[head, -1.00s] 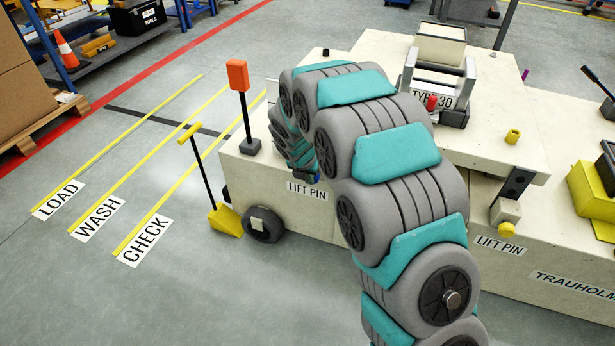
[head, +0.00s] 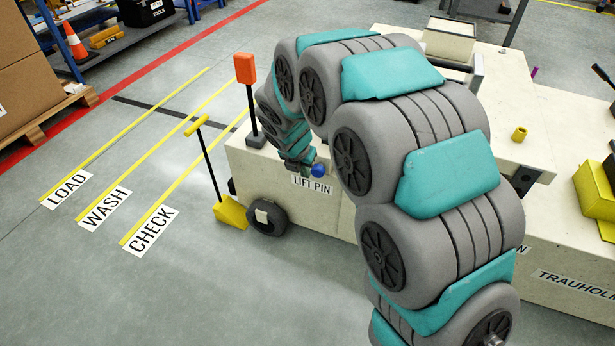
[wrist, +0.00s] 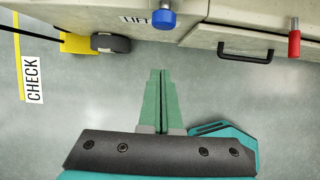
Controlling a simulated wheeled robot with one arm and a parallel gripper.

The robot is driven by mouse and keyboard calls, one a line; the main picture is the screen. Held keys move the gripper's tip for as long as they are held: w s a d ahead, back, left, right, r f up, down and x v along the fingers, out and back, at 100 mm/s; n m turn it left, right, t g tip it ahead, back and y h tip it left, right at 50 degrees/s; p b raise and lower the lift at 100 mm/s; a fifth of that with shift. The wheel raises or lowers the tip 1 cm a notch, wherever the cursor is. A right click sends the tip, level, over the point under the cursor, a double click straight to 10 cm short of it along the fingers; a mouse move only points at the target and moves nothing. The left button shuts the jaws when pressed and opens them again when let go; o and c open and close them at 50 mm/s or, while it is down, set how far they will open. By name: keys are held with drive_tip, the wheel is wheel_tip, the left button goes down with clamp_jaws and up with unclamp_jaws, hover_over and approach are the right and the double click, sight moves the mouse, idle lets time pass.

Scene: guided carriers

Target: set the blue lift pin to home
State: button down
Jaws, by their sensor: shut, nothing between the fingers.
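The blue lift pin (head: 317,170) shows as a round blue knob just above the LIFT PIN label (head: 312,186) on the pale carrier (head: 345,205). In the wrist view the blue knob (wrist: 163,19) is at the top centre, on the carrier's side. My gripper (wrist: 161,72) has its green fingers together, with nothing between them. The fingertips are below the knob in that picture and apart from it, over grey floor. In the head view my arm covers part of the carrier, and the fingertips are hard to make out beside the knob.
A red pin (wrist: 294,42) and a black handle (wrist: 245,52) stick out from the carrier to the knob's right. An orange-topped post (head: 245,70) and a yellow-handled tool (head: 207,165) stand to the left. Open floor with LOAD, WASH and CHECK lines lies further left.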

drive_tip(key=shift+v, duration=1.2)
drive_tip(key=s+d+r+m+g, duration=0.2)
drive_tip(key=s+d+r+m, duration=0.1)
drive_tip(key=s+d+m, duration=0.55)
drive_tip(key=s+d+r+m+g, duration=0.1)
drive_tip(key=s+d+r+m, duration=0.3)
drive_tip(key=s+d+m, duration=0.4)
drive_tip(key=s+d+r+m+g+y, duration=0.1)
drive_tip(key=s+d+m+g, duration=0.1)
drive_tip(key=s+m, duration=1.3)
drive_tip(key=s+g, duration=0.1)
drive_tip(key=s, duration=0.5)
drive_tip(key=shift+s+d+y, duration=0.15)
drive_tip(key=shift+s+y, duration=0.1)
drive_tip(key=shift+y, duration=0.05)
drive_tip(key=shift+m, duration=0.25)
